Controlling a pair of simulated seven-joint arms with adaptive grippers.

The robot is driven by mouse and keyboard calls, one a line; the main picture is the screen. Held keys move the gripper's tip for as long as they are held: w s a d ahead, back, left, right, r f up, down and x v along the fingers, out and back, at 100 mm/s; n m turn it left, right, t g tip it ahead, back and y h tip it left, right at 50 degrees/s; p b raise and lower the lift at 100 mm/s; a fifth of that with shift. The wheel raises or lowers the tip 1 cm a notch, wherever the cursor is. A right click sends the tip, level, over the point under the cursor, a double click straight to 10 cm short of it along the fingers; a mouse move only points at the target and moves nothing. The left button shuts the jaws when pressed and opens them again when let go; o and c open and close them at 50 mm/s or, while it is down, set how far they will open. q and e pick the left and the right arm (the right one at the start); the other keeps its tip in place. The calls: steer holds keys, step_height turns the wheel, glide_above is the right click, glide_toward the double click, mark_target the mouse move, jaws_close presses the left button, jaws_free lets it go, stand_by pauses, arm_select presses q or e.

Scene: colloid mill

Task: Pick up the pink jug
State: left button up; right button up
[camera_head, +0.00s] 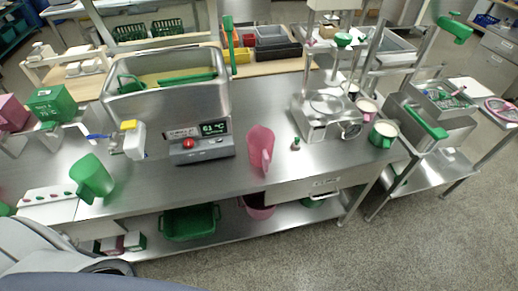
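The pink jug (260,146) stands on the steel bench (225,177), right of the grey control box with a lit display. Its handle side faces the front of the bench. Nothing touches it from above. Neither of my grippers can be made out in the head view. Only grey and dark parts of my own body show at the lower left corner, well away from the jug.
A green jug (92,178) stands at the left. The control box (201,144) with a red button is left of the pink jug. A small green-topped item (296,144) and a steel machine (328,112) are to its right. Bench in front is clear.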

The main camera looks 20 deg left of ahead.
stand_by(0.4)
arm_select(q)
steer(key=o, duration=1.6)
steer(key=shift+a, duration=0.1)
